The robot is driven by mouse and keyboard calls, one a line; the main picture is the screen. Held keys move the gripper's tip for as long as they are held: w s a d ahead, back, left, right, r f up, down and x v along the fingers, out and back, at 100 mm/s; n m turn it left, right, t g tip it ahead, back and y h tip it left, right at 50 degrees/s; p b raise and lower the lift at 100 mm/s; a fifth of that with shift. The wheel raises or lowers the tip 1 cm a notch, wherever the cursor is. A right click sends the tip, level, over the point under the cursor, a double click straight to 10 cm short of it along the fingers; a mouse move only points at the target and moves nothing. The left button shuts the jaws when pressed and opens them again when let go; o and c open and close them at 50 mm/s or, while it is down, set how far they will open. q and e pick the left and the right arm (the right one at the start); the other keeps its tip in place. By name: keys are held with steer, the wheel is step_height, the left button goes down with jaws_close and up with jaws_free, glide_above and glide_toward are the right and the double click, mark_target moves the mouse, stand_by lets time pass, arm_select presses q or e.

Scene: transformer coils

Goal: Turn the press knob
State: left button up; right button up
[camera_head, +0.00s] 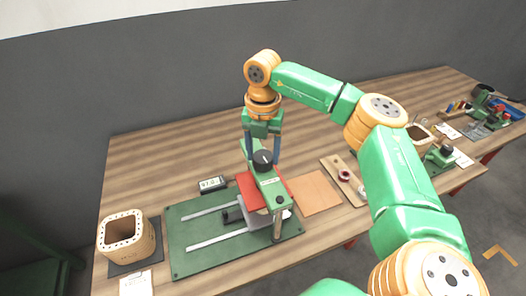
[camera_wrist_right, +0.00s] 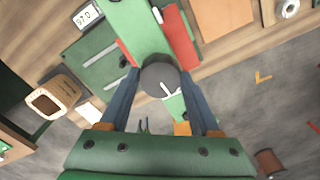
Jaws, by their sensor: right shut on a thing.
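The press knob (camera_head: 262,160) is a dark round cap with a white pointer mark, on top of the green press head (camera_head: 268,182). In the wrist view the knob (camera_wrist_right: 158,74) sits between the two blue fingertips, its white mark toward the lower right. My right gripper (camera_head: 263,158) comes down over the knob from above, with one finger on each side, shut on it. The press stands on a green base plate (camera_head: 187,240) with two pale rails. A red block (camera_head: 245,185) is under the press head. My left gripper is in neither view.
A small digital display (camera_head: 212,184) stands behind the plate. A square wooden coil former (camera_head: 125,232) is at left, and a tan mat (camera_head: 314,193) and a wooden strip with small parts (camera_head: 341,178) are at right. My right arm crosses the right side.

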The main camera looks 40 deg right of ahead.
steer(key=n, duration=0.8)
steer(key=shift+r+p, duration=0.1)
steer(key=shift+p, duration=0.2)
steer(key=n, duration=0.4)
steer(key=shift+n, duration=0.3)
steer(key=n, duration=0.3)
steer(key=shift+a+n, duration=0.1)
steer(key=shift+n, duration=0.3)
steer(key=n, duration=0.4)
steer(key=shift+p, duration=0.35)
steer(key=n, duration=0.8)
steer(key=shift+n, duration=2.5)
